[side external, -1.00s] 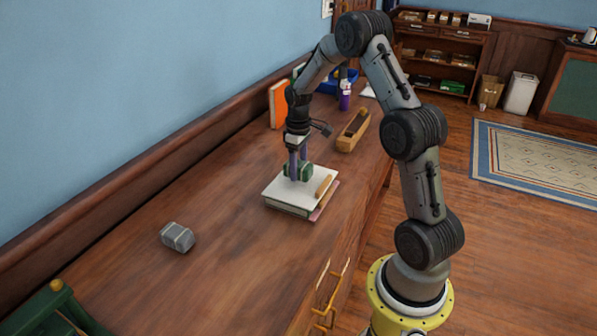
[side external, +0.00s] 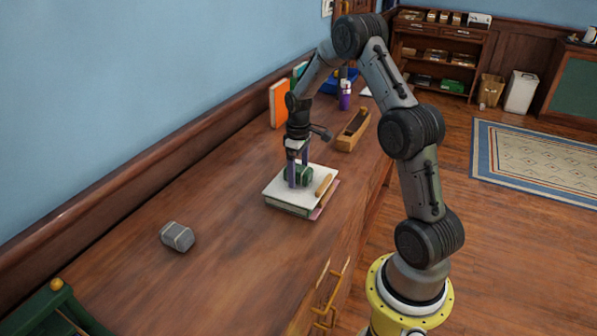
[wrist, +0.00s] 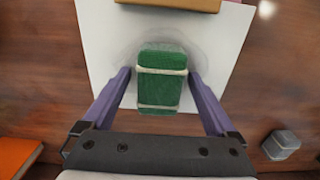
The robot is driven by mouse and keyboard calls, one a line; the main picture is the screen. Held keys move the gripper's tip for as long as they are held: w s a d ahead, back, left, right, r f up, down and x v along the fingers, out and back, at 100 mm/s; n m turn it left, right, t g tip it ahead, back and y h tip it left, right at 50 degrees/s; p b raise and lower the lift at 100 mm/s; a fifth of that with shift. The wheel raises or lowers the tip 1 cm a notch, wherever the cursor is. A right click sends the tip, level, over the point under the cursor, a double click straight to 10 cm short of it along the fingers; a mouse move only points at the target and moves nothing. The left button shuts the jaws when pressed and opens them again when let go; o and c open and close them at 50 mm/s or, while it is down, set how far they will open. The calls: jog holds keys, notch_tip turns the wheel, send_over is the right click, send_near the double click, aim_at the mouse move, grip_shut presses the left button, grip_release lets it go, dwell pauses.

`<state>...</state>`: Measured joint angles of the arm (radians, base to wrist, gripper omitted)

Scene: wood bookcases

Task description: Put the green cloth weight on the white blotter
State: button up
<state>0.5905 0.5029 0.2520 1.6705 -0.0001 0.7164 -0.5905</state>
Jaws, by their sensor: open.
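The green cloth weight (side external: 299,175) rests on the white blotter (side external: 284,188), which tops a small flat stack on the wood surface. In the wrist view the green weight (wrist: 160,84) shows two cream bands and lies on the white blotter (wrist: 100,30). My gripper (wrist: 159,74) is open, with one purple finger on each side of the weight. A gap shows between each finger and the weight in the wrist view. The side view shows my gripper (side external: 298,180) pointing down, low over the blotter.
A tan wooden piece (side external: 323,185) lies on the blotter's right edge. A grey banded weight (side external: 177,237) sits on the wood at the left. A wooden box-like object (side external: 353,130), an orange book (side external: 279,104) and a purple cup (side external: 345,97) stand farther back. The wood between is clear.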

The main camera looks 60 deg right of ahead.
aim_at(298, 168)
notch_tip(298, 168, up, 12)
jog(key=s+a+r, duration=0.2)
jog(key=a+r, duration=0.3)
jog(key=a, duration=0.1)
jog(key=s+a+r+t, duration=0.3)
jog(key=s+a+r, duration=0.3)
jog(key=a, duration=0.4)
jog(key=s+a+f+t, duration=0.1)
jog(key=s+a+t, duration=0.1)
jog(key=s+a, duration=0.7)
jog(key=s, duration=0.4)
jog(key=shift+f+t, duration=0.25)
jog(key=shift+t, duration=0.05)
